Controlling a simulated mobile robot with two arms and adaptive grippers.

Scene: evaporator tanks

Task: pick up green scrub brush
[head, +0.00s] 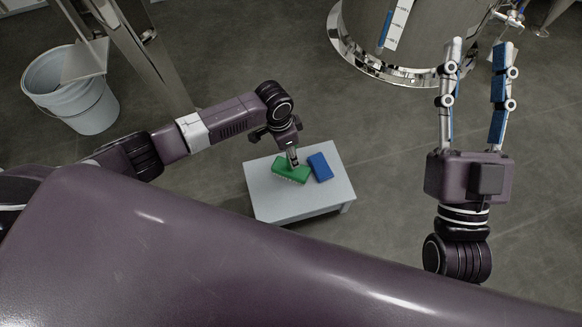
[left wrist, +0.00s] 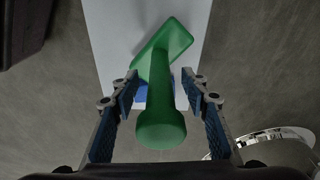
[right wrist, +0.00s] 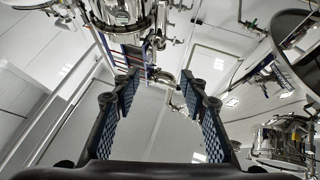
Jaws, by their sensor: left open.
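The green scrub brush (head: 289,172) lies on a low white table (head: 275,208). In the left wrist view the brush (left wrist: 160,100) shows a long rounded handle end pointing toward the camera and a flat block behind it. My left gripper (head: 293,158) is above the brush. In the left wrist view its fingers (left wrist: 160,83) stand apart on both sides of the handle, with a gap showing on each side. My right gripper (head: 478,50) is open and empty, raised at the right of the head view; it also shows open in the right wrist view (right wrist: 160,80).
A blue block (head: 320,167) lies on the table just right of the brush. A steel tank (head: 365,45) stands behind the table. A white bucket (head: 88,105) stands on the floor at the far left. Bare floor surrounds the table.

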